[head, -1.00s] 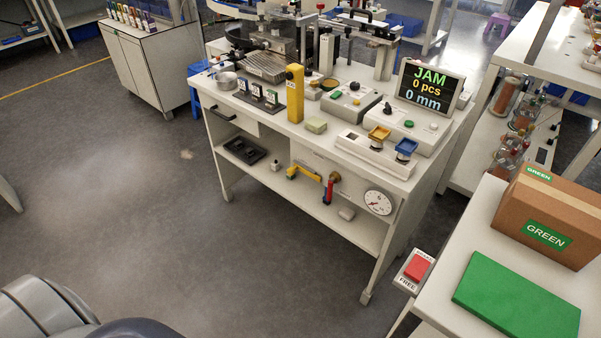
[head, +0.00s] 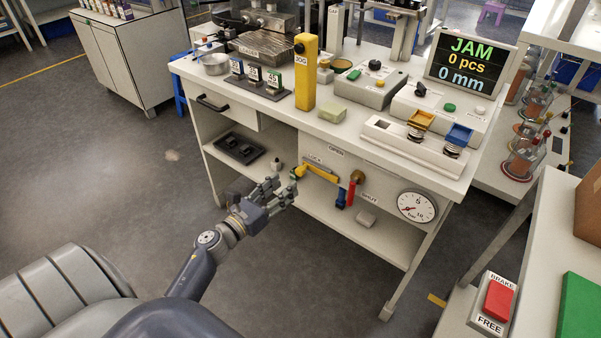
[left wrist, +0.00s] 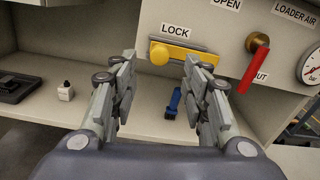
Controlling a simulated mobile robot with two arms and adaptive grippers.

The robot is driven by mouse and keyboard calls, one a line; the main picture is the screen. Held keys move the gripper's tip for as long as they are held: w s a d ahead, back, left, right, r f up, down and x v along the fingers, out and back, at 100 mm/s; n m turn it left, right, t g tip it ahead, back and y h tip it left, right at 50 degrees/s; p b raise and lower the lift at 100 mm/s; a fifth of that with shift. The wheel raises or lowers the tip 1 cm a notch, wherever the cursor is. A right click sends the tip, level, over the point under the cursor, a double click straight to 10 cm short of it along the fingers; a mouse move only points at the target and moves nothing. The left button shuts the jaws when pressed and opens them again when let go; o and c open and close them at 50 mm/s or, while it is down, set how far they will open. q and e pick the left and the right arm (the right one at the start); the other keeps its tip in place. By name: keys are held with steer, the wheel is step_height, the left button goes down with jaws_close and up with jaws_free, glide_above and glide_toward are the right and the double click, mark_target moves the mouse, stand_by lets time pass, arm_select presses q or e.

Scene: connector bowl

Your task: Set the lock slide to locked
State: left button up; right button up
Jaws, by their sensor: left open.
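The lock slide (head: 318,172) is a yellow bar on the front panel of the bench, below the tabletop. In the left wrist view the yellow slide (left wrist: 182,54) sits under a LOCK label, on a metal strip. Its rounded end is at the left. My left gripper (head: 284,186) is open and empty, in front of the panel at the slide's left end. In the left wrist view its two fingers (left wrist: 160,66) stand either side of the slide, apparently still short of it. I cannot tell the exact gap. My right gripper is not in view.
A red valve handle (head: 351,192) hangs down right of the slide, with a pressure gauge (head: 416,207) beyond. A blue piece (left wrist: 173,103) is below the slide. The lower shelf (left wrist: 145,118) holds a black tray (head: 239,148) and small bottle. The tabletop overhangs above.

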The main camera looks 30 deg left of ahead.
mark_target(298, 174)
arm_select(q)
steer(key=w, duration=0.8)
steer(key=shift+d+f, duration=0.1)
steer(key=shift+d, duration=0.3)
